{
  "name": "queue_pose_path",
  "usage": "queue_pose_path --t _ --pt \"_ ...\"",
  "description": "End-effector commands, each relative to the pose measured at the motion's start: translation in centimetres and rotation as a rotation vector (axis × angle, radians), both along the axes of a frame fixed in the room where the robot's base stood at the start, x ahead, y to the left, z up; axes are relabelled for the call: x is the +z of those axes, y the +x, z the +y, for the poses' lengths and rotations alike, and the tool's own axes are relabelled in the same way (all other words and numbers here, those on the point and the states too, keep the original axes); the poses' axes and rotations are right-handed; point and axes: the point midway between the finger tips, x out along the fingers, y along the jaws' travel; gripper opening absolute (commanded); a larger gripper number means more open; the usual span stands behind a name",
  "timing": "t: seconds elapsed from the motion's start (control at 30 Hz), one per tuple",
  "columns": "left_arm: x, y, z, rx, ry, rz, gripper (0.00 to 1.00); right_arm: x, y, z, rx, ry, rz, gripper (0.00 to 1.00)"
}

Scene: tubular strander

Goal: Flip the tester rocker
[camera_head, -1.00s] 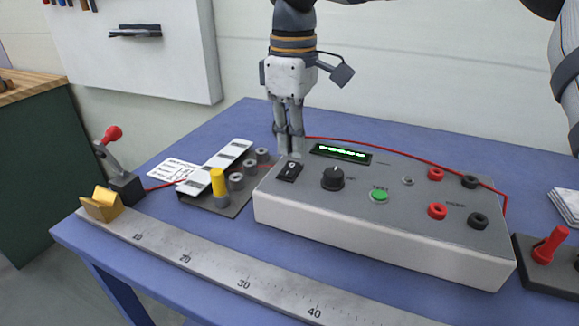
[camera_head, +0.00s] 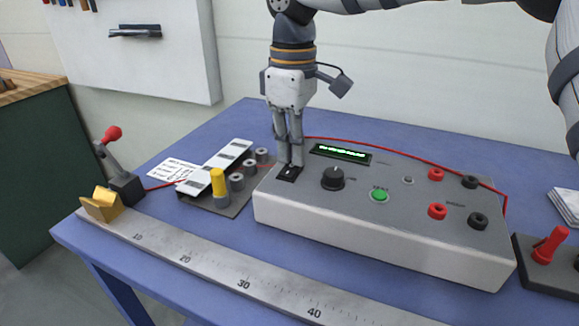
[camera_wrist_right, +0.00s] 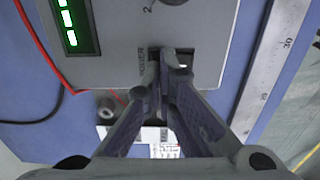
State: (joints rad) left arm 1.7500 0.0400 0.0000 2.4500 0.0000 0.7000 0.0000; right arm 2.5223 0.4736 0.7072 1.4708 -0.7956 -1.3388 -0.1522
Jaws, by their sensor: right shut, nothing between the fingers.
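The tester (camera_head: 380,246) is a grey box with a white front on the blue table. Its black rocker (camera_head: 288,177) sits at the left end of its top. My right gripper (camera_head: 291,163) is shut and empty, pointing down with its fingertips at the rocker, seemingly touching it. In the right wrist view the shut fingertips (camera_wrist_right: 170,62) cover much of the rocker's black frame (camera_wrist_right: 186,56), beside the printed word POWER. The fingers hide which way the rocker is tipped. The display (camera_head: 341,153) is lit with green text. My left gripper is not in view.
Beside the rocker are a black knob (camera_head: 332,178) and a green button (camera_head: 379,196). A small rack with grey and yellow cylinders (camera_head: 218,182) stands left of the tester. A steel ruler (camera_head: 215,266) lies along the front edge. A red cable (camera_head: 420,160) runs behind.

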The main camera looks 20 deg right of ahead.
Motion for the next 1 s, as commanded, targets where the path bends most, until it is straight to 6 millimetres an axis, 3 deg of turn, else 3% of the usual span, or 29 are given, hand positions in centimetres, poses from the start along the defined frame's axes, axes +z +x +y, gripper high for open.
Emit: queue_pose_path --t 0.57,1.0 --pt "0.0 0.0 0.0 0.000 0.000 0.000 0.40 -0.8 0.0 0.0 0.000 0.000 0.001 0.00" --pt "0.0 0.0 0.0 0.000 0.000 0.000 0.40 3.6 0.0 0.0 -0.001 -0.001 -0.001 0.00"
